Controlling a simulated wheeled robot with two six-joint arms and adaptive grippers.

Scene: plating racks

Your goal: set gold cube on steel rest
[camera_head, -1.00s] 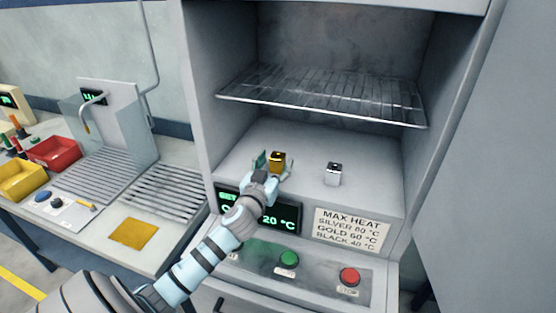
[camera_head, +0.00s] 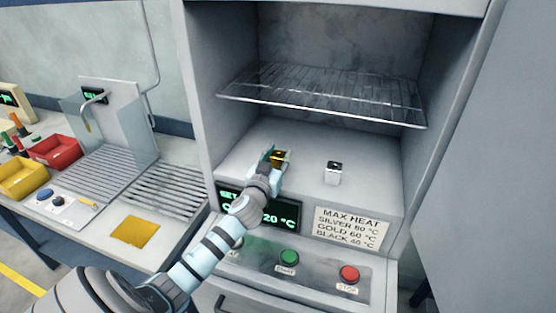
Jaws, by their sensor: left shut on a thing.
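The gold cube (camera_head: 279,155) is on the floor of the open oven chamber, left of the middle, partly hidden by my gripper. My left gripper (camera_head: 275,161) is shut on the gold cube, with one finger on each side of it. I cannot tell whether the cube is lifted off the floor. A silver cube (camera_head: 333,173) with a dark top stands on the chamber floor to the right. I cannot tell for certain which surface is the steel rest; a slatted metal rack (camera_head: 176,192) lies on the bench left of the oven. My right gripper is not in view.
A wire shelf (camera_head: 322,95) spans the chamber above the cubes. The oven front has green (camera_head: 289,257) and red (camera_head: 349,273) buttons. The bench holds a gold-coloured square (camera_head: 135,232), a red bin (camera_head: 54,152) and a yellow bin (camera_head: 22,177). The open door stands at right.

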